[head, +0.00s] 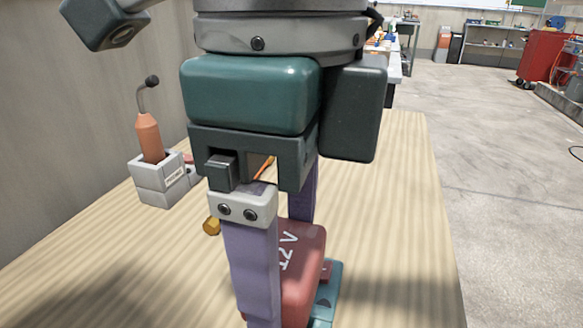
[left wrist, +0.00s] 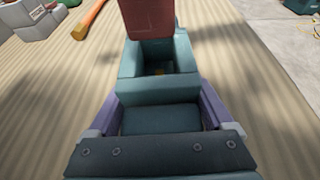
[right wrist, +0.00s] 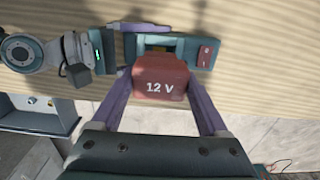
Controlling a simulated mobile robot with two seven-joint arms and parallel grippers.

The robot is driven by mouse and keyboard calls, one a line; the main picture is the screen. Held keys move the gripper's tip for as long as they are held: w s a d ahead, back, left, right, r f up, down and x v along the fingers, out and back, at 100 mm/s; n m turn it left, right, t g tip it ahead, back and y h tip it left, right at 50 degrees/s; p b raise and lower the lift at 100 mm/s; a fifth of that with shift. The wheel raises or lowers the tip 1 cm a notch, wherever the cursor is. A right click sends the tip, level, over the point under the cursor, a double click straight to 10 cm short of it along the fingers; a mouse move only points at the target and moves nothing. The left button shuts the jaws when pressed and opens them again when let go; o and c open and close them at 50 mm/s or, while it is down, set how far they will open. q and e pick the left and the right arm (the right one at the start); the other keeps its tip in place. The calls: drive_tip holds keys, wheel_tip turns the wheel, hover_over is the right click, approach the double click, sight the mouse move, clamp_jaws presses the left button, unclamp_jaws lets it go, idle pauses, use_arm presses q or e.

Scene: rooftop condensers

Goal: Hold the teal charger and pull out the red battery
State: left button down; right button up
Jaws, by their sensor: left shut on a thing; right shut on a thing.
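The red battery (right wrist: 160,78), marked 12 V, is between the purple fingers of my right gripper (right wrist: 157,84), which is shut on it. The battery also shows in the head view (head: 305,262), partly hidden by a finger. The teal charger (right wrist: 178,47) lies on the wooden table below it. My left gripper (left wrist: 160,88) is shut on the charger's near part (left wrist: 158,118), one finger on each side. In the left wrist view the battery (left wrist: 148,18) is above the charger's open bay, where a yellowish contact shows. The battery looks clear of the bay.
A white holder (head: 158,192) with an orange-handled tool (head: 149,138) stands at the table's left. An orange stick (left wrist: 88,22) lies near the charger. The table's right part (head: 410,220) is clear up to its edge. A red cabinet (head: 545,55) stands far off.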

wheel_tip(320, 180, up, 4)
drive_tip(key=shift+f, duration=0.25)
use_arm(q)
unclamp_jaws()
drive_tip(key=v, duration=0.8)
use_arm(e)
drive_tip(key=shift+f, duration=0.2)
use_arm(q)
drive_tip(key=shift+s+a+r, duration=0.1)
drive_tip(key=shift+s+r, duration=0.15)
drive_tip(key=shift+s, duration=0.2)
